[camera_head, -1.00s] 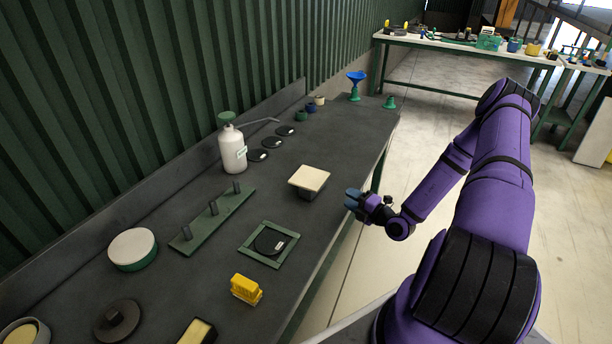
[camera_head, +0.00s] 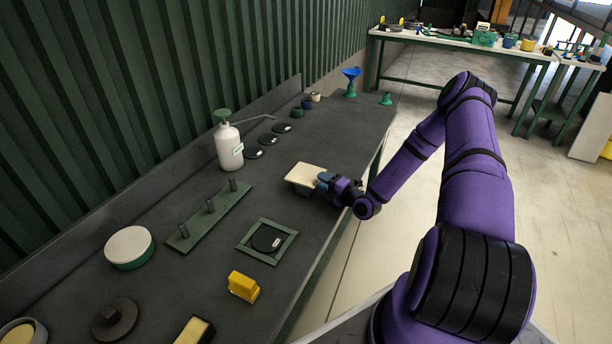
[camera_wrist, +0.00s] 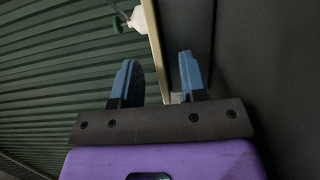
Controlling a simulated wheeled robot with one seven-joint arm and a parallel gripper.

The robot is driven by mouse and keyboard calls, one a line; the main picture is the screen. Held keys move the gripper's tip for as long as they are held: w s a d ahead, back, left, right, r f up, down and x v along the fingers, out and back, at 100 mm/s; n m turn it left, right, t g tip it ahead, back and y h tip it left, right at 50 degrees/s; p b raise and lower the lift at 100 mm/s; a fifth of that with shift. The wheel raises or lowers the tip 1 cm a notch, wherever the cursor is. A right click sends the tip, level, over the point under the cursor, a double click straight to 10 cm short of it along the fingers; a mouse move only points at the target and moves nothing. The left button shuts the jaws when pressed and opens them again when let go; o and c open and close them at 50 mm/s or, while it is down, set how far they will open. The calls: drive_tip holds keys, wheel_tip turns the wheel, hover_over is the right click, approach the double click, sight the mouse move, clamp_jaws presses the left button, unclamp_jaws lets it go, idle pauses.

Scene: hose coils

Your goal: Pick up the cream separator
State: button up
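The cream separator looks to be the block with a flat square cream top (camera_head: 302,174) and dark sides, resting on the dark bench to the right of its middle. My gripper (camera_head: 323,180) is at its right side, partly covering that edge in the head view. In the wrist view my gripper's blue fingers (camera_wrist: 159,76) stand apart. A cream edge of the block (camera_wrist: 154,45) runs in between them, with a dark face beside it. I cannot tell whether either finger touches it.
A white bottle (camera_head: 228,147) stands behind the block against the wall side. A green plate with pegs (camera_head: 210,217), a green square frame (camera_head: 248,244) and a yellow block (camera_head: 243,286) lie nearer. The bench beyond the block is mostly clear up to the blue funnel (camera_head: 351,74).

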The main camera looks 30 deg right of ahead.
drive_tip(key=shift+w, duration=0.1)
clamp_jaws()
drive_tip(key=shift+r, duration=0.15)
